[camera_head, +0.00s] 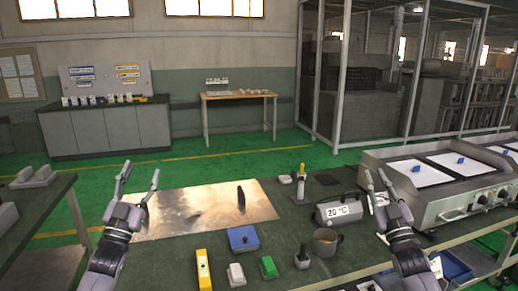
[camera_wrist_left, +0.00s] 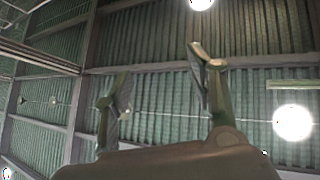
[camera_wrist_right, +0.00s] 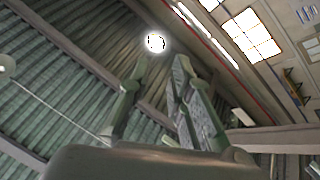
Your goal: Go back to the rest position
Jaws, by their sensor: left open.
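My left gripper (camera_head: 139,182) is raised at the left, its tips in front of the left end of the metal sheet in the picture. Its two fingers stand wide apart with nothing between them; they also show in the left wrist view (camera_wrist_left: 155,75). My right gripper (camera_head: 377,182) is raised at the right, in front of the grey device marked 20 °C (camera_head: 338,210) and the large metal unit (camera_head: 440,190). In the right wrist view (camera_wrist_right: 162,62) its fingers point up, with a smaller gap and nothing between them. Both wrist views look towards the roof.
The dark workbench (camera_head: 330,262) holds a shiny metal sheet (camera_head: 180,215) with a dark object (camera_head: 241,199) on it. Near its front are a yellow item (camera_head: 203,270), a blue box (camera_head: 243,238), a green block (camera_head: 268,267) and a mug (camera_head: 325,243). Another table (camera_head: 40,215) stands at the left.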

